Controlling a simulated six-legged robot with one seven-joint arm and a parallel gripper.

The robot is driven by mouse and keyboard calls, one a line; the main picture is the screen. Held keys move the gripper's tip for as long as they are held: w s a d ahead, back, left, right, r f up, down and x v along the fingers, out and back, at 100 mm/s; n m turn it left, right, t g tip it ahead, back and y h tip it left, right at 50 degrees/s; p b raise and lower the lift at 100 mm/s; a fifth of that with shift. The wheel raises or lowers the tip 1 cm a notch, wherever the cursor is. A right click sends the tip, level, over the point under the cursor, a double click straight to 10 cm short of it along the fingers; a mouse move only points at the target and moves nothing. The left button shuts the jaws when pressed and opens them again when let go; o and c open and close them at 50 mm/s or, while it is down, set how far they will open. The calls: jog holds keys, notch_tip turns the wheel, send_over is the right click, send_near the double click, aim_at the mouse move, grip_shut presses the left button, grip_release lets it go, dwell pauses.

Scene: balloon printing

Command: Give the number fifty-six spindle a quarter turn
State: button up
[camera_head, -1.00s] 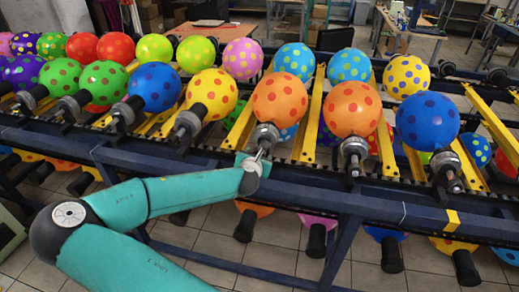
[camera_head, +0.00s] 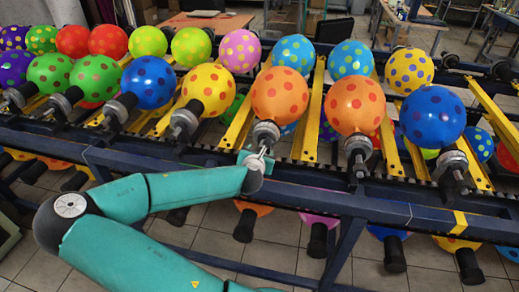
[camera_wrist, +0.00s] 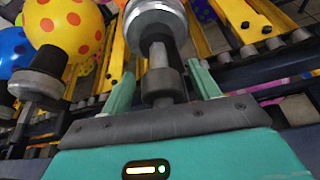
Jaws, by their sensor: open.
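A spindle (camera_head: 265,134) with a grey metal collar and dark shaft sticks out in front of an orange dotted balloon (camera_head: 280,95). My gripper (camera_head: 259,157) is at the near end of this spindle. In the wrist view the spindle (camera_wrist: 158,55), with its bright collar and dark end, stands between the two teal fingers of my gripper (camera_wrist: 163,88). The fingers are apart, with a visible gap on each side of the shaft. I cannot read any number, so I cannot tell which spindle is fifty-six. The balloon behind the collar is mostly hidden in the wrist view.
A second orange balloon (camera_head: 354,106) on its spindle (camera_head: 357,156) is to the right, and a yellow one (camera_head: 208,89) to the left. Yellow bars (camera_head: 313,112) run between spindles. A dark blue rail (camera_head: 336,196) crosses under them. More balloons hang below.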

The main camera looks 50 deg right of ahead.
jog(key=shift+s+d, duration=0.1)
jog(key=shift+d, duration=0.05)
jog(key=shift+w, duration=0.25)
jog(key=shift+s, duration=0.15)
jog(key=c, duration=1)
